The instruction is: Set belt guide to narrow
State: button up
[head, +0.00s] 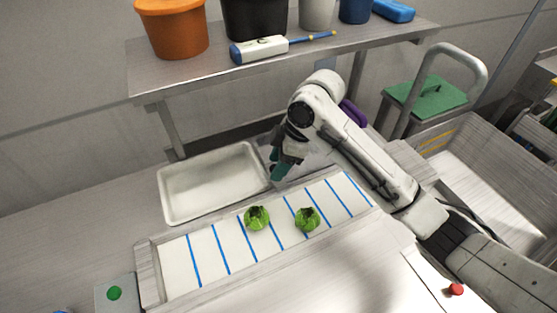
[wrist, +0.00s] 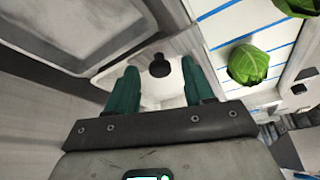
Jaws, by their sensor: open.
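The belt (head: 208,252) is white with blue cross stripes and runs diagonally between low grey side rails. My gripper (head: 281,168), with teal fingers, is at the far side of the belt, beside its rail. In the wrist view my gripper (wrist: 160,88) is open, and nothing is clasped between its fingers. A round black knob (wrist: 158,66) shows in the gap between the fingers, on a pale plate. It looks like the belt guide's handle, but I cannot tell its setting. In the head view my arm and gripper hide this spot.
Two green lettuce heads (head: 257,218) (head: 307,218) sit on the belt. A pale empty tray (head: 213,181) lies left of my gripper. A shelf (head: 180,78) with buckets stands behind. A green button (head: 114,293) is front left, a red one (head: 456,289) front right.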

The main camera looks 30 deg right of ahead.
jog(key=shift+c, duration=0.3)
grip_shut()
dwell(0.3)
